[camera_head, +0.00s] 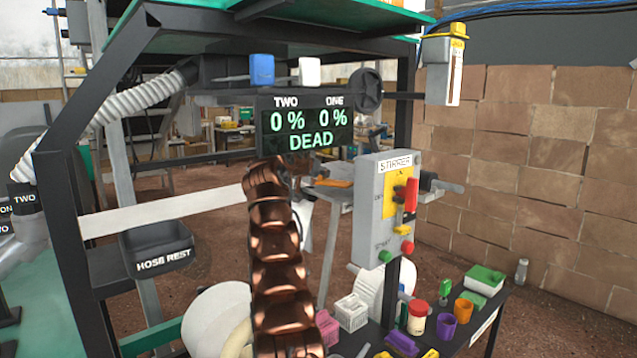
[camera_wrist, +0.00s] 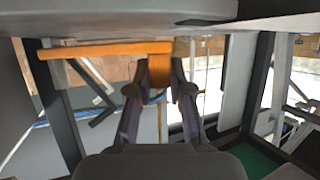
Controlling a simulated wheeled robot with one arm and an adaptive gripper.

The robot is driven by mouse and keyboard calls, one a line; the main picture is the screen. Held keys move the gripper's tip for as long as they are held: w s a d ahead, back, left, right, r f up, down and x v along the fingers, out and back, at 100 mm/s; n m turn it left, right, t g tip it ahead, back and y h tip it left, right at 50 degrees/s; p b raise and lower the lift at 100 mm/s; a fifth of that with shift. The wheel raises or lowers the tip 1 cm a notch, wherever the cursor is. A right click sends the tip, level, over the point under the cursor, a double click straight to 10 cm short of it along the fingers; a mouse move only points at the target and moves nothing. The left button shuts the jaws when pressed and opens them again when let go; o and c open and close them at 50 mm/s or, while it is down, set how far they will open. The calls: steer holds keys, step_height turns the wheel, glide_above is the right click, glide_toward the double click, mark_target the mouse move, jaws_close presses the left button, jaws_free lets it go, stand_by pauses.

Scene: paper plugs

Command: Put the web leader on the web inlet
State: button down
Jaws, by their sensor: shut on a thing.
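In the wrist view, the two fingers of my gripper (camera_wrist: 158,91) are closed about an orange tab (camera_wrist: 159,70). The tab meets a long orange bar (camera_wrist: 105,49) that runs level across the picture; this orange piece appears to be the web leader. In the head view, a small orange piece (camera_head: 333,183) shows just right of my copper arm, apparently the same piece. My arm hides most of the gripper there. I cannot pick out the web inlet with certainty in either view.
A dark frame with a green top surrounds my arm. A screen (camera_head: 304,124) reads DEAD. A grey STIRRER box (camera_head: 370,215) stands close on the right. A white strip (camera_head: 165,210) crosses on the left. Cups and boxes crowd a low table at lower right.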

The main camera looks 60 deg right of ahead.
steer(key=shift+w+a+f, duration=0.1)
steer(key=shift+a+f, duration=0.05)
steer(key=shift+f, duration=0.3)
steer(key=shift+w+f+b, duration=0.1)
steer(key=shift+f+b, duration=0.15)
steer(key=shift+b, duration=0.05)
steer(key=c, duration=1.1)
jaws_free()
steer(key=shift+o, duration=0.2)
steer(key=shift+r, duration=0.1)
